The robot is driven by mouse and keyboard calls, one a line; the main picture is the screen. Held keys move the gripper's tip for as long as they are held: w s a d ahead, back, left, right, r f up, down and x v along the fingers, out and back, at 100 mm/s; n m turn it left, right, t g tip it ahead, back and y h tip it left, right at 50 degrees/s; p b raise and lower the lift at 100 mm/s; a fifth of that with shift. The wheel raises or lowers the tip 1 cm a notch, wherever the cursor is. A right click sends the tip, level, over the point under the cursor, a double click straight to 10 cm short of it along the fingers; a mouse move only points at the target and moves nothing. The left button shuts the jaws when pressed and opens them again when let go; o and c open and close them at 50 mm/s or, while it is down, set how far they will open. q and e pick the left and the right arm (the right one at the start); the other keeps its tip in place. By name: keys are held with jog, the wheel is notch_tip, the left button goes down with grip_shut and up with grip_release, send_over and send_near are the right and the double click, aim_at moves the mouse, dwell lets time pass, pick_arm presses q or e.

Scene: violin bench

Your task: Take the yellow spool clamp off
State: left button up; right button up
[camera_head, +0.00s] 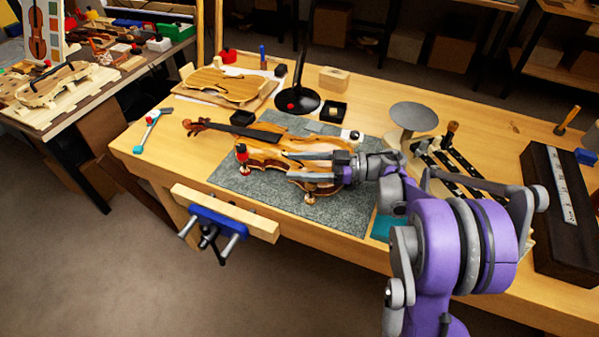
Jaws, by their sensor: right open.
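The violin (262,150) lies on a grey mat (240,186) on the bench, its neck pointing left. A spool clamp with a red top (242,154) stands at its near left edge. Another spool clamp (310,192) stands at the near edge, just below my right gripper; its colour is too small to tell, and I cannot make out a clearly yellow one. My right gripper (290,165) reaches in from the right over the violin's body, fingers apart and pointing left, with nothing seen between them. It hides part of the body. My left gripper is not in view.
A blue vise (212,220) is on the bench's front edge. A black lamp base (293,100) and a violin plate on a board (228,86) are behind. A grey round disc (413,116) stands right of the violin. A hammer (152,128) lies left.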

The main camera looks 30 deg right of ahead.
notch_tip(320, 180, up, 7)
jog(key=shift+f+p, duration=0.2)
jog(key=shift+p, duration=0.25)
